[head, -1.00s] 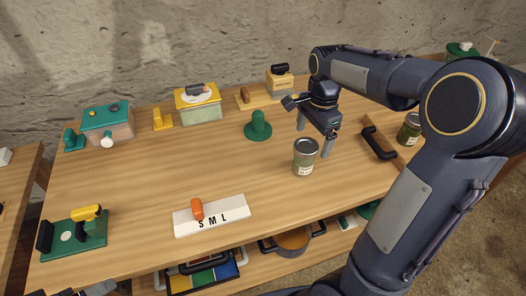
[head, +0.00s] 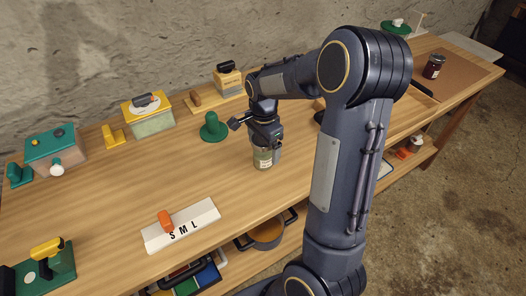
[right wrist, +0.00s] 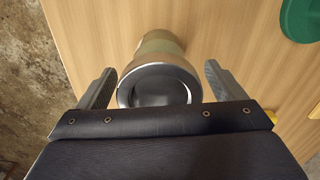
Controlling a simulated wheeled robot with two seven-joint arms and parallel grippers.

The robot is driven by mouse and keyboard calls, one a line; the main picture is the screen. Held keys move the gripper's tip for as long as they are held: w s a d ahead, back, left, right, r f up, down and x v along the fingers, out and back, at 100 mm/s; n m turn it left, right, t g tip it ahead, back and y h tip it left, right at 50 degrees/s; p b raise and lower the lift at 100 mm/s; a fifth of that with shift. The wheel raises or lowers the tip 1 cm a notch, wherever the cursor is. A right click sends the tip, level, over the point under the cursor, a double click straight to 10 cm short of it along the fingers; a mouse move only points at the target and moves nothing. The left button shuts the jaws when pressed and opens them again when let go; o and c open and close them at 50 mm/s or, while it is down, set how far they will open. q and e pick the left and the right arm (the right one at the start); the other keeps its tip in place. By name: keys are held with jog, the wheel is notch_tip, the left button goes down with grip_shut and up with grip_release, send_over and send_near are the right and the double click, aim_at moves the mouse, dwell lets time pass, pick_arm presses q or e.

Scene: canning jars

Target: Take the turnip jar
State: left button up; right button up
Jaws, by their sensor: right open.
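A glass jar with a metal lid and a pale label (head: 263,158) stands upright on the workbench (head: 215,165). Its label is too small to read, so I cannot tell whether it is the turnip jar. My right gripper (head: 266,147) points down over this jar and partly hides it. In the right wrist view the jar's round lid (right wrist: 160,88) lies between the two open fingers (right wrist: 159,70), with a gap on each side. My left gripper is not in view.
A green knobbed piece (head: 213,127) stands just behind the jar. A white S M L block (head: 185,232) lies in front. A dark red jar (head: 433,67) stands at the far right. My right arm hides part of the bench.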

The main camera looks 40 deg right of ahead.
jog(key=c, duration=1.1)
jog(key=shift+c, duration=0.9)
jog(key=shift+r, duration=0.15)
